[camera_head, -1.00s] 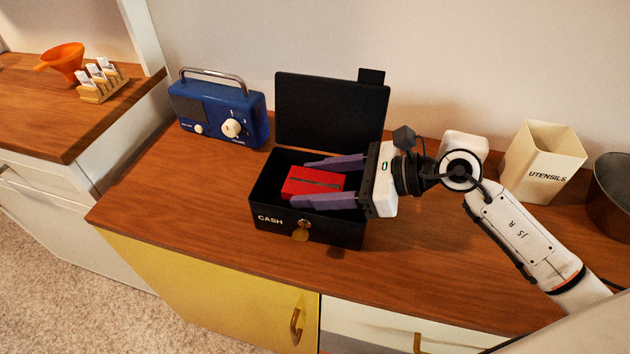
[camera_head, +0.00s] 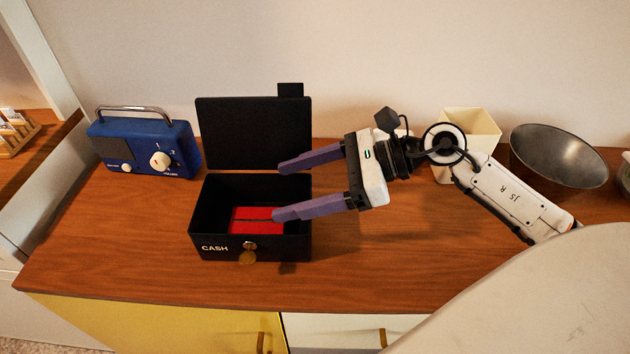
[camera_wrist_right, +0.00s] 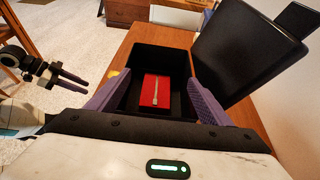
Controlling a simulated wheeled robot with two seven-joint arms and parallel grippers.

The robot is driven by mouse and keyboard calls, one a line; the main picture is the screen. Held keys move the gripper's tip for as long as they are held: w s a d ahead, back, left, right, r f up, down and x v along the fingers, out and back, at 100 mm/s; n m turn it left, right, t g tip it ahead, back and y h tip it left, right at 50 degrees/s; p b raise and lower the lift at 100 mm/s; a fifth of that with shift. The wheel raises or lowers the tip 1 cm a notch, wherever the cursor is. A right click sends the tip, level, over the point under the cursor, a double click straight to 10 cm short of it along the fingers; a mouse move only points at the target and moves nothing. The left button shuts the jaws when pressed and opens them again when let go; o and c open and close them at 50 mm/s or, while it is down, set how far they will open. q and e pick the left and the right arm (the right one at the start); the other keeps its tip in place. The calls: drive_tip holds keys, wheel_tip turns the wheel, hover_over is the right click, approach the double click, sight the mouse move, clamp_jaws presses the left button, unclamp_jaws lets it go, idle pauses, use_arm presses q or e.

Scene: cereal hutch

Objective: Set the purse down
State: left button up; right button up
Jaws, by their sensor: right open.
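The red purse (camera_head: 252,214) lies flat inside the black cash box (camera_head: 212,262), on its floor. The box's lid (camera_head: 255,135) stands open at the back. My right gripper (camera_head: 279,190) is open and empty, its purple fingers reaching over the right part of the box, apart from the purse. In the right wrist view the purse (camera_wrist_right: 155,91) shows between the open fingers, with a pale zip line along it. My left gripper (camera_wrist_right: 64,79) shows at the left of the right wrist view, its fingers apart, away from the box.
A blue radio (camera_head: 144,146) stands left of the box. A cream utensil holder (camera_head: 468,130) and a dark metal bowl (camera_head: 560,157) stand at the back right. The wooden counter (camera_head: 140,245) is clear in front of the box.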

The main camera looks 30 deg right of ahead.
drive_tip(key=shift+v, duration=2.1)
